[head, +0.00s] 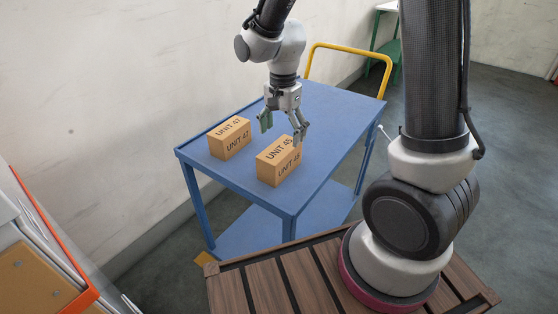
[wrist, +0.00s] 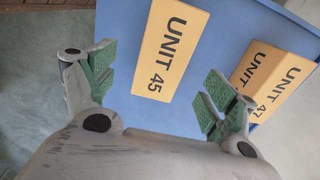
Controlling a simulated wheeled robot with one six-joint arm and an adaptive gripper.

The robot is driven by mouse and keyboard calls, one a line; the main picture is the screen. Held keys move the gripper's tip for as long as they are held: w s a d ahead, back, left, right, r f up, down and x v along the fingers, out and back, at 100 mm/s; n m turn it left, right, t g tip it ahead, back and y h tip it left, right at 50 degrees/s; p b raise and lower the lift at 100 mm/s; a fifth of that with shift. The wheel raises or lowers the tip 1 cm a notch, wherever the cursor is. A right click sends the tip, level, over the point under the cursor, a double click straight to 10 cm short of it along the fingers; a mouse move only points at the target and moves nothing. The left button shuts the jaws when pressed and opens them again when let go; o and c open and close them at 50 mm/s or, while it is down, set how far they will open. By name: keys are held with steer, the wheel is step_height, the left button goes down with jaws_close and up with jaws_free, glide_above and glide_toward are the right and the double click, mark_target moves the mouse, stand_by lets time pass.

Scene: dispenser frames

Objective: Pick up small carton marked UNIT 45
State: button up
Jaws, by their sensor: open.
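The small carton marked UNIT 45 (head: 279,161) stands on the blue cart's top, near its front edge. In the wrist view the UNIT 45 carton (wrist: 170,50) lies ahead of my fingers, between them across the picture. My gripper (head: 283,124) is open and empty, above and just behind that carton, apart from it as far as I can tell. Its green-padded fingers spread on both sides in the wrist view (wrist: 157,88). A similar carton marked UNIT 47 (head: 230,138) stands to the left; it also shows at the right of the wrist view (wrist: 267,75).
The blue cart (head: 335,115) has a yellow handle (head: 350,53) at its far end and a lower shelf. Its top is clear behind the cartons. A wall (head: 110,90) runs along the left. An orange-edged shelf unit (head: 55,225) stands at lower left.

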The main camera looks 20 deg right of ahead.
mark_target(280, 148)
steer(key=f, duration=0.8)
steer(key=shift+a, duration=0.35)
steer(key=c, duration=1.4)
steer(key=shift+r, duration=0.1)
